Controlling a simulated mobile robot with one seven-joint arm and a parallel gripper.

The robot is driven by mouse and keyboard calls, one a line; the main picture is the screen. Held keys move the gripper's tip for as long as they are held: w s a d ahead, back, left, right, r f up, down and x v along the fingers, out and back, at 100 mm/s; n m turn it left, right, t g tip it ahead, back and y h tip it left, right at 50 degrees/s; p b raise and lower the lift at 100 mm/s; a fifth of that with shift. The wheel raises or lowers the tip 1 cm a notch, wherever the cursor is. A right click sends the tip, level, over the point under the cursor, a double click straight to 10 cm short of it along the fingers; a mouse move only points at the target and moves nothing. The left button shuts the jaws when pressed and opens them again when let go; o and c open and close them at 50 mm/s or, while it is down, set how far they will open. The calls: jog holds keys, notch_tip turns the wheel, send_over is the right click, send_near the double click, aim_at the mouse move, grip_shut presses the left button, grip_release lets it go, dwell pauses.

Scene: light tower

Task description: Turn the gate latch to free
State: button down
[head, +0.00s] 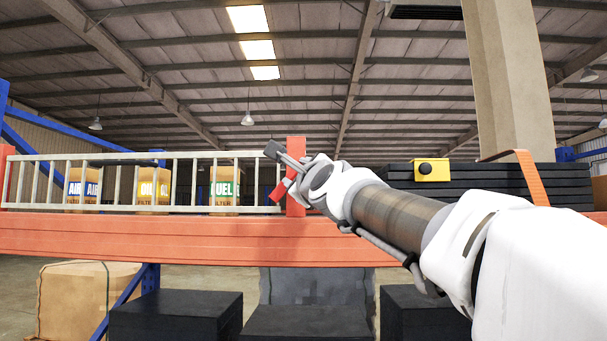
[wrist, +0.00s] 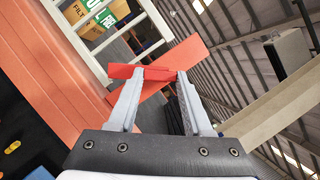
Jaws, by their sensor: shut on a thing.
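The gate latch is a small red bar (wrist: 122,72), seen in the wrist view crossing in front of the orange post (wrist: 190,56). Its red end also shows in the head view (head: 280,190), slanting at the left side of the post. My gripper (wrist: 161,76) is shut on the latch, with one finger on each side of it. In the head view my gripper (head: 284,163) is at the post, and my wrist hides part of the latch. The pale barred gate (head: 130,157) stands left of the post, its right end close to it.
Filter boxes, including a FUEL box (head: 224,188), stand behind the gate. An orange beam (head: 150,237) runs below it. Black stacked slabs (head: 520,180) with a yellow block (head: 432,170) lie to the right. Dark boxes (head: 175,316) sit below the beam.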

jog(key=shift+r+n+p, duration=0.25)
jog(key=shift+n+p, duration=0.05)
jog(key=shift+n, duration=0.7)
jog(key=n+g+p, duration=0.1)
jog(key=n, duration=0.1)
jog(key=n+g+p, duration=0.1)
jog(key=n+p, duration=0.1)
jog(key=n+g+p, duration=0.1)
jog(key=n+p, duration=0.1)
jog(key=shift+d+r+y, duration=0.1)
jog(key=shift+r+y, duration=0.15)
jog(key=shift+y, duration=0.15)
jog(key=shift+f+n, duration=0.1)
jog(key=shift+n, duration=0.3)
jog(key=shift+c, duration=1.6)
grip_release()
jog(key=shift+f, duration=0.1)
jog(key=b+v, duration=0.4)
jog(key=v, duration=1.3)
jog(key=shift+s+r+b, duration=0.25)
jog(key=shift+r+b, duration=0.05)
